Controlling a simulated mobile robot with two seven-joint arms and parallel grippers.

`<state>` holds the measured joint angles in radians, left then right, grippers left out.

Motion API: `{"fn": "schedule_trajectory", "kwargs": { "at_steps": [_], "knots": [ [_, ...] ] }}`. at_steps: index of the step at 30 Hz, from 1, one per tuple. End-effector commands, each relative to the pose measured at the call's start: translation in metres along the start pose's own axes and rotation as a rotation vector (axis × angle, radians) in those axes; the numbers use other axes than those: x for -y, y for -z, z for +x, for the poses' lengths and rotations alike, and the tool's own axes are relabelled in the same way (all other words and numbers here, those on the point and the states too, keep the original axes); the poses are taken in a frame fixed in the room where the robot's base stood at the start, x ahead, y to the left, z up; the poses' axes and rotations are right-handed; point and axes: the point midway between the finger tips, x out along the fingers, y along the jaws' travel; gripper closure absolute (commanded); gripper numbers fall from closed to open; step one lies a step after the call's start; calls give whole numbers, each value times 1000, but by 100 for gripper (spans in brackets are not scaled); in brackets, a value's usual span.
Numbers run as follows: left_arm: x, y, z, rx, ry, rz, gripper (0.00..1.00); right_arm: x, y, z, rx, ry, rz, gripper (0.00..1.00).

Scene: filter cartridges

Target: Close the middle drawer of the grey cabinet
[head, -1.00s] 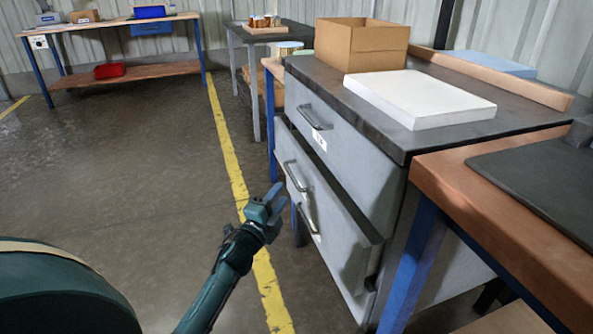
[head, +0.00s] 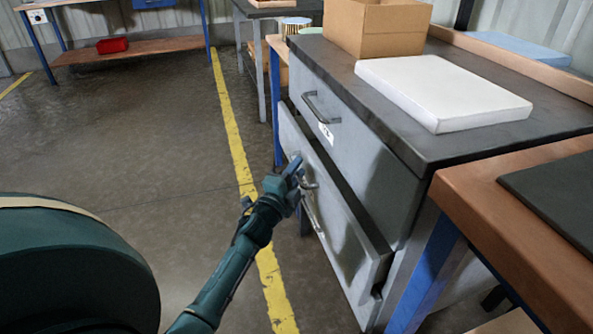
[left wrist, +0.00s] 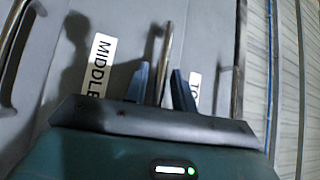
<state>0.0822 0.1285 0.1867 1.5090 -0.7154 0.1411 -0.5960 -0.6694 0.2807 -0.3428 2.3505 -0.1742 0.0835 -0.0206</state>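The grey cabinet (head: 372,172) stands at the right in the head view. Its middle drawer (head: 345,238) is pulled out, with its open top edge showing. My left gripper (head: 297,166) is at the drawer front, beside the middle handle (head: 309,184), and partly covers it. In the left wrist view the middle handle (left wrist: 166,50) lies between the two fingers of my left gripper (left wrist: 160,85), with gaps on both sides. The MIDDLE label (left wrist: 97,65) shows beside it, and the other label (left wrist: 195,90) is partly hidden by a finger. My right gripper is out of view.
On the cabinet top are a cardboard box (head: 378,27) and a white slab (head: 443,93). A wooden-topped table (head: 490,205) with blue legs stands close at the cabinet's near side. The floor (head: 130,150) left of the yellow line (head: 236,150) is clear.

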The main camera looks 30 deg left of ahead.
Motion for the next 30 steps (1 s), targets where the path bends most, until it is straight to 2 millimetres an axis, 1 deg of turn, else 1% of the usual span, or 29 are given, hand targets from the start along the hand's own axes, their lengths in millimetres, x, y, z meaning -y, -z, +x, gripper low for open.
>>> {"fn": "schedule_trajectory", "kwargs": {
  "at_steps": [1, 9, 22, 27, 30],
  "knots": [
    [0, 0, 0, 0, 0, 0, 78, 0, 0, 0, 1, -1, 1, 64],
    [0, 0, 0, 0, 0, -1, 100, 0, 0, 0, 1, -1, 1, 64],
    [0, 0, 1, 0, 1, -1, 100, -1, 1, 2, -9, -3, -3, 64],
    [-7, 17, 19, 1, 3, -5, 100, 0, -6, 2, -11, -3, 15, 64],
    [-9, 26, 28, 2, 2, -3, 100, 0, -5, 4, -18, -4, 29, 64]
  ]
}}
